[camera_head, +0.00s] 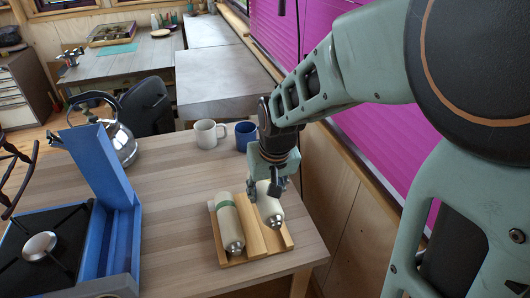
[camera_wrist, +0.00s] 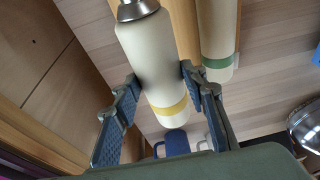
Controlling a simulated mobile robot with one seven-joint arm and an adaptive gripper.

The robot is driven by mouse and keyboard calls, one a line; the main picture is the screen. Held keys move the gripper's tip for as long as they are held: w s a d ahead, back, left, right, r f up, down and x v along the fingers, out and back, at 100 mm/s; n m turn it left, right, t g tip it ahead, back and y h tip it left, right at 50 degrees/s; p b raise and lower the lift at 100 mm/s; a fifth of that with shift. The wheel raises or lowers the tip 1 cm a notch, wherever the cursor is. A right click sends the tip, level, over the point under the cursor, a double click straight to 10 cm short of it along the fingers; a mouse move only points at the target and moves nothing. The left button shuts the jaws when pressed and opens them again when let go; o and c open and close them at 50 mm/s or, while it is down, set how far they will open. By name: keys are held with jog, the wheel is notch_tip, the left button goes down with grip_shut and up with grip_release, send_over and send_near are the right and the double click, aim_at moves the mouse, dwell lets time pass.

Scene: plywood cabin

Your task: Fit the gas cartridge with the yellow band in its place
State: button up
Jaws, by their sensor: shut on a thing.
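The cream gas cartridge (camera_head: 269,208) with a metal tip is at the right of the wooden rack (camera_head: 284,238). Its yellow band shows in the wrist view (camera_wrist: 169,108) and is hidden in the head view. My gripper (camera_head: 268,182) is over it from above, with a finger on each side of its body; in the wrist view the fingers (camera_wrist: 160,74) are shut on it. I cannot tell whether it still touches the rack. The blue stove (camera_head: 38,236) at left has its side lid (camera_head: 94,168) raised over an open, empty-looking trough (camera_head: 122,238).
A green-banded cartridge (camera_head: 228,222) lies in the rack, just left of the held one. A white mug (camera_head: 206,133) and a blue mug (camera_head: 244,135) stand behind. A steel kettle (camera_head: 116,140) stands behind the stove. Table between stove and rack is clear.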

jog(key=shift+f+b, duration=1.75)
jog(key=shift+f, duration=0.75)
jog(key=shift+d, duration=0.1)
jog(key=shift+f+b, duration=1)
dwell(0.4)
jog(key=o, duration=0.9)
jog(key=shift+c, duration=0.2)
jog(key=o, duration=1.1)
